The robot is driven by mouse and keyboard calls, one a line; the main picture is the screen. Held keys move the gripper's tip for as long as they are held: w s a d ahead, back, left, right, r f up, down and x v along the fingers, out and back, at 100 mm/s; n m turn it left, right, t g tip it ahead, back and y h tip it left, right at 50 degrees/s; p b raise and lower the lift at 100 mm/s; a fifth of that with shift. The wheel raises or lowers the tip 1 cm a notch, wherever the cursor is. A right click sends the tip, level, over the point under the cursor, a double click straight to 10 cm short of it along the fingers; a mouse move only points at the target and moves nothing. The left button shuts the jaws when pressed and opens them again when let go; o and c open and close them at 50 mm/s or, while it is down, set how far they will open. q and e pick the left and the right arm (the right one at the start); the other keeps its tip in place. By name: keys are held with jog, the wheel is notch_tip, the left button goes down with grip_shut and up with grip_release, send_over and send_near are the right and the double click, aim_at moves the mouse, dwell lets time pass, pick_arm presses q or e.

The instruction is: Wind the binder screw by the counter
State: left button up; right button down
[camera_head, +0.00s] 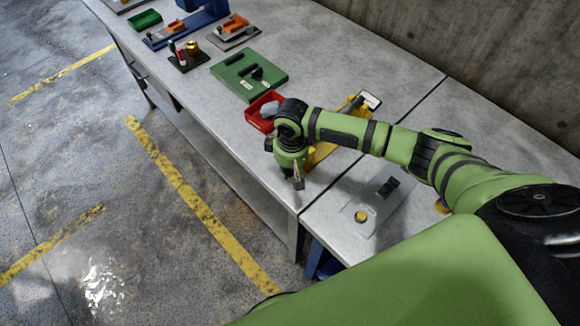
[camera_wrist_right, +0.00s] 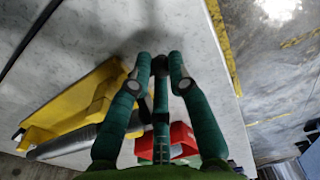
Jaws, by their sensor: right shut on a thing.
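My right gripper (camera_head: 287,172) points down beside a yellow device (camera_head: 322,150) at the counter's front edge. The device has a small pale panel (camera_head: 370,100) at its far end, and my arm partly covers it. In the right wrist view the green fingers (camera_wrist_right: 160,68) come together on a small dark part (camera_wrist_right: 160,63), which seems to be the binder screw. The fingers hide most of it, and how far it is turned cannot be seen. The yellow device (camera_wrist_right: 75,110) lies left of the fingers there. My left gripper is not in view.
A red bin (camera_head: 254,118) with a grey item stands just left of the gripper. A green board (camera_head: 240,82) and several small stations lie farther along the counter (camera_head: 335,50). A grey plate with a yellow button (camera_head: 361,216) is at the near side. A concrete wall (camera_head: 480,55) runs behind.

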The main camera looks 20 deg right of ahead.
jog(key=shift+s+r+t+p, duration=0.1)
jog(key=shift+t+p, duration=0.3)
jog(key=shift+t, duration=0.1)
jog(key=shift+f+t+y+p, duration=0.2)
jog(key=shift+t+y+p, duration=0.1)
jog(key=shift+t+p, duration=0.1)
jog(key=shift+w+a+f+t+y, duration=0.1)
jog(key=shift+w+f+t+y, duration=0.1)
jog(key=shift+t, duration=0.3)
jog(key=shift+w+f+t+y, duration=0.1)
jog(key=shift+t+y, duration=0.1)
jog(key=shift+t, duration=0.3)
jog(key=shift+w+a+t, duration=0.1)
jog(key=shift+w+t, duration=0.2)
jog(key=shift+t, duration=0.3)
jog(key=c, duration=1.5)
grip_release()
jog(key=shift+o, duration=0.2)
jog(key=v, duration=1.2)
